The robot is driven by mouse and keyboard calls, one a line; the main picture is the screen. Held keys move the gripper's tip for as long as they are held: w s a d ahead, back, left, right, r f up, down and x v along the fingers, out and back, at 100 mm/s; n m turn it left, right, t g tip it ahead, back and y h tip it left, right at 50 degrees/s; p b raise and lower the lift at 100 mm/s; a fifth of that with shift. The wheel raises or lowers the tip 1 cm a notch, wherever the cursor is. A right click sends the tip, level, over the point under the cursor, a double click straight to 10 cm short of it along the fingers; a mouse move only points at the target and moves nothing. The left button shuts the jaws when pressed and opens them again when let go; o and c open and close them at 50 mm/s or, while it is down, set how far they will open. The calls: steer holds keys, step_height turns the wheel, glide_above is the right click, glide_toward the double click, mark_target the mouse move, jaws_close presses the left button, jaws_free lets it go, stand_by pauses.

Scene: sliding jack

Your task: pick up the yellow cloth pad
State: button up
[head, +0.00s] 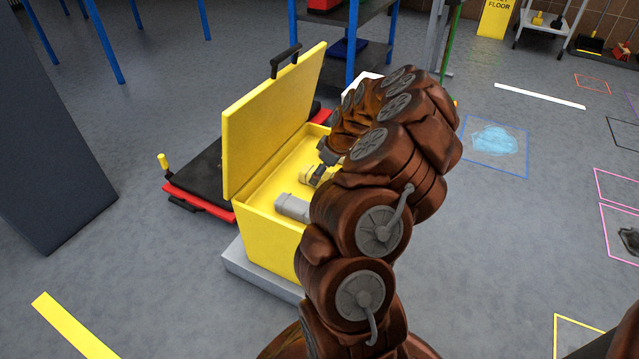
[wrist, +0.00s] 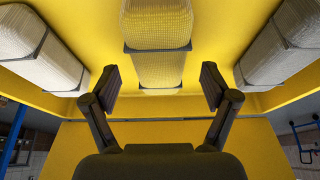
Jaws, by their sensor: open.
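The yellow cloth pad (wrist: 157,28) lies in the open yellow case, at the top middle of the wrist view. It has a woven surface and dark bands. In the head view a small part of it (head: 318,176) shows beside my arm, and the rest is hidden. My gripper (wrist: 160,82) is open and empty inside the case opening. Its two fingers stand apart on either side of the pad's near end, with no clear contact. In the head view my arm hides most of the gripper.
Pale grey pads lie left (wrist: 38,45) and right (wrist: 284,45) of the yellow pad. The yellow case (head: 262,240) has its lid (head: 268,118) raised and rests on a grey block (head: 250,272). A red and black creeper (head: 196,176) lies behind it.

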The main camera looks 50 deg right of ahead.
steer(key=shift+x, duration=0.85)
steer(key=c, duration=1.3)
steer(key=shift+o, duration=0.2)
step_height(320, 180, up, 10)
steer(key=p, duration=0.3)
steer(key=o, duration=0.6)
steer(key=c, duration=0.4)
steer(key=shift+c, duration=0.2)
